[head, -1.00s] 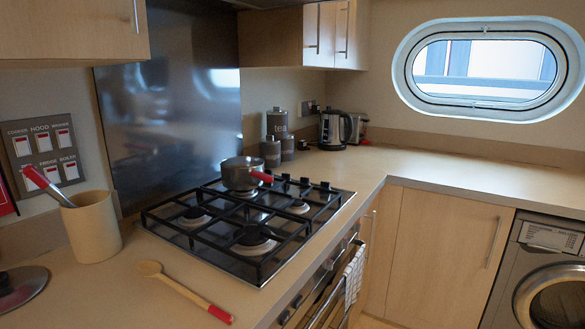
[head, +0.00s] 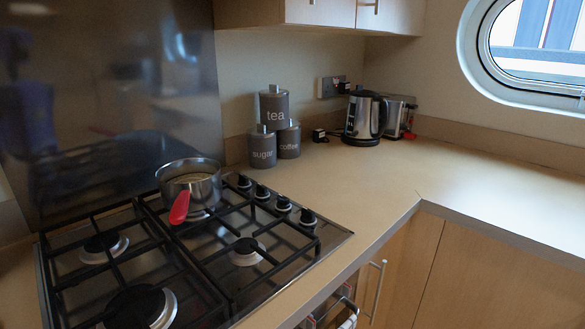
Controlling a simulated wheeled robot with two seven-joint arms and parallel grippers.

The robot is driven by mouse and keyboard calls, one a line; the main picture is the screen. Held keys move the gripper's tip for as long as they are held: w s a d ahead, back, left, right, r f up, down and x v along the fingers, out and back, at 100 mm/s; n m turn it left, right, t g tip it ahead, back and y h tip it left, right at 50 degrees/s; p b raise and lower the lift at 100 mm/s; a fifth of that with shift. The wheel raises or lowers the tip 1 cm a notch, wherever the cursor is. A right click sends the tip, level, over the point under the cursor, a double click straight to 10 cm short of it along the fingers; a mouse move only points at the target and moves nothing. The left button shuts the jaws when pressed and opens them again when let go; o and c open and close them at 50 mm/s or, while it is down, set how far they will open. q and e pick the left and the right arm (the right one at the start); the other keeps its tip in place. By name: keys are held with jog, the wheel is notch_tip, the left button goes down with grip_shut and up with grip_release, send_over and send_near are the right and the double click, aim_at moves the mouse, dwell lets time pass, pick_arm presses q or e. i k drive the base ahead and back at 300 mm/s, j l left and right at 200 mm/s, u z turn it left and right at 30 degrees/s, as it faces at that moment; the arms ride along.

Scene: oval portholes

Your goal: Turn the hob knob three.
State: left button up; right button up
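The gas hob (head: 337,238) is set in the worktop at the lower left of the head view. Several black hob knobs stand in a row along its right side. The farthest is at the back (head: 244,181), then one (head: 262,191), then another (head: 283,203), and the nearest (head: 308,217) is closest to the front edge. No numbers are legible on them, so I cannot tell which is three. Neither of my grippers is in view.
A saucepan (head: 190,180) with a red handle sits on the back burner, close to the knobs. Tea, sugar and coffee canisters (head: 275,108), a kettle (head: 362,118) and a toaster (head: 398,116) stand behind. The worktop right of the hob (head: 350,180) is clear.

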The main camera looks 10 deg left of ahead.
aim_at(262, 191)
jog(key=i+l+u, duration=0.1)
jog(key=i+l, duration=0.7)
jog(key=l, duration=0.1)
